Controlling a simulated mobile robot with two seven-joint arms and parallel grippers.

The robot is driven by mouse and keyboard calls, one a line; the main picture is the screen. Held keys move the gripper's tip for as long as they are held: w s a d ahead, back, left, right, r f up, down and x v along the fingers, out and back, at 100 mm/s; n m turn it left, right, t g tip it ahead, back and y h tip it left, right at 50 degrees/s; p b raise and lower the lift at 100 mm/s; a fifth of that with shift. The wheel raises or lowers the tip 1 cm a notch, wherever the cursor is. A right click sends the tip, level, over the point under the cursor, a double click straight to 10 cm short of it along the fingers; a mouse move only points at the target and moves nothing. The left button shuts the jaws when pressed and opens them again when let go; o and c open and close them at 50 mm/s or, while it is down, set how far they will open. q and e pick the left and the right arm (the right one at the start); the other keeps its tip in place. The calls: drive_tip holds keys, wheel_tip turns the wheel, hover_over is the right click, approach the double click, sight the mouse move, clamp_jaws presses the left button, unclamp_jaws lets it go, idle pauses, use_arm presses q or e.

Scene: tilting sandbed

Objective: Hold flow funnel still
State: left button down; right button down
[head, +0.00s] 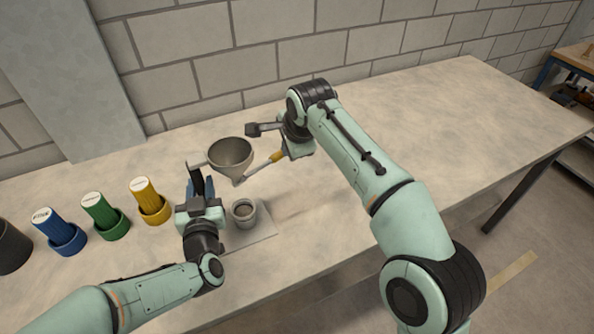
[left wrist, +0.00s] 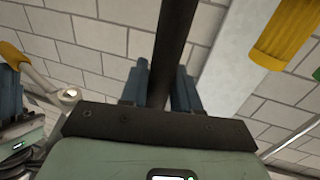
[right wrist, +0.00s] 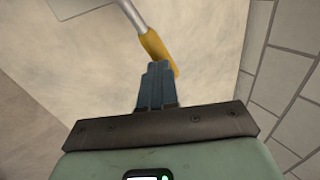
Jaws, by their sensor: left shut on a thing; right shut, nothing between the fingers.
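The grey conical funnel (head: 230,155) is upright above the table in the head view, mouth up. My left gripper (head: 200,187) is just left of it, shut on a dark upright bar beside the funnel. The bar (left wrist: 174,45) runs between the fingers in the left wrist view; its join to the funnel is unclear. My right gripper (head: 283,153) is at the funnel's right, shut and empty. A yellow-handled metal rod (head: 262,167) reaches from there to below the funnel. In the right wrist view its yellow handle (right wrist: 158,50) is by the closed fingertips (right wrist: 158,72); contact is unclear.
A small grey cup (head: 244,212) stands on a pale plate (head: 262,232) below the funnel. Yellow (head: 151,202), green (head: 106,217) and blue (head: 60,232) containers and a dark one (head: 12,247) stand at left. A brick wall backs the table. The right side of the table (head: 470,110) is clear.

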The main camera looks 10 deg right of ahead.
use_arm(q)
drive_tip(key=shift+a, duration=0.15)
use_arm(e)
drive_tip(key=shift+s+f, duration=0.15)
drive_tip(key=shift+f, duration=0.1)
use_arm(q)
drive_tip(key=shift+w, duration=0.1)
use_arm(e)
drive_tip(key=shift+s+a+r, duration=0.1)
drive_tip(key=shift+s+a, duration=0.05)
drive_tip(key=shift+s, duration=0.55)
drive_tip(key=d+v, duration=0.3)
drive_tip(key=v, duration=1)
drive_tip(key=shift+s+f, duration=0.25)
drive_tip(key=shift+f, duration=0.05)
use_arm(q)
drive_tip(key=c, duration=0.7)
unclamp_jaws()
drive_tip(key=shift+c, duration=0.2)
